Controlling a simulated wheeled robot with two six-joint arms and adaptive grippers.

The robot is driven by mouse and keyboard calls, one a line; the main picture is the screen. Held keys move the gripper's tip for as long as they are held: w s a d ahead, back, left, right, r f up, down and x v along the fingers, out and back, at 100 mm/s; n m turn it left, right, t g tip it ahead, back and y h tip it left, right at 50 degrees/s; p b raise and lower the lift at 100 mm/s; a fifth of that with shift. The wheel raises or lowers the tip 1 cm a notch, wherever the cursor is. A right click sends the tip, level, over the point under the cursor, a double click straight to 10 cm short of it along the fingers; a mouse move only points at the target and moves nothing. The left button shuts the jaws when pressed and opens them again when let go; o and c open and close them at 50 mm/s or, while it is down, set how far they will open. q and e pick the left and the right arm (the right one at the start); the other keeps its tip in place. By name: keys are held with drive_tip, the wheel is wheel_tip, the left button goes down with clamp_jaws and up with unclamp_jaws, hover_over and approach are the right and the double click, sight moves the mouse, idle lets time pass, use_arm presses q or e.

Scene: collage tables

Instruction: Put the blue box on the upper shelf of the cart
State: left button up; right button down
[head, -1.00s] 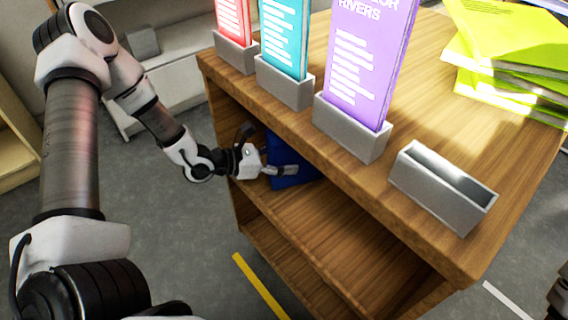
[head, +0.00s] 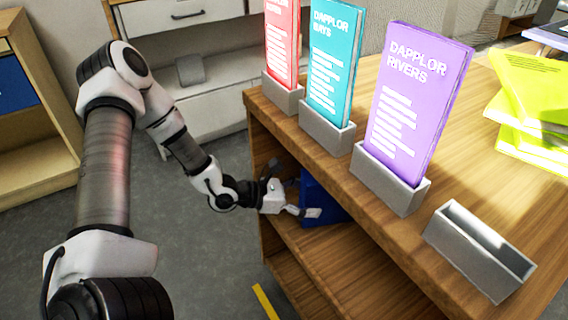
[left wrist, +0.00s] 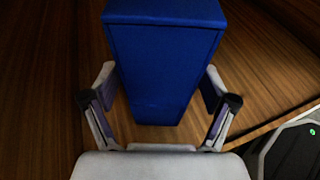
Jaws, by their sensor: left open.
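The blue box (head: 318,200) stands on the upper inside shelf of a wooden unit, under its top board. In the left wrist view the blue box (left wrist: 163,65) fills the middle, with its blue top and front face showing. My left gripper (head: 299,204) reaches into the open side of the unit. It is open, with one finger on each side of the box; whether the fingers touch it I cannot tell. The wooden shelf (head: 335,246) shows bare in front of the box. I cannot tell which unit is the cart. My right gripper is not in view.
Leaflets (head: 417,85) stand in grey holders along the edge of the top board (head: 460,135), with an empty grey holder (head: 480,250) nearer. Yellow-green booklets (head: 530,110) are stacked at right. Another wooden shelf unit (head: 40,165) at left holds a blue object (head: 15,88). Grey floor lies between.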

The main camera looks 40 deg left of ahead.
use_arm(q)
drive_tip(key=p+v, duration=0.8)
drive_tip(key=v, duration=0.1)
drive_tip(key=shift+s+a+r, duration=0.15)
drive_tip(key=shift+s+a, duration=0.1)
drive_tip(key=shift+s, duration=0.05)
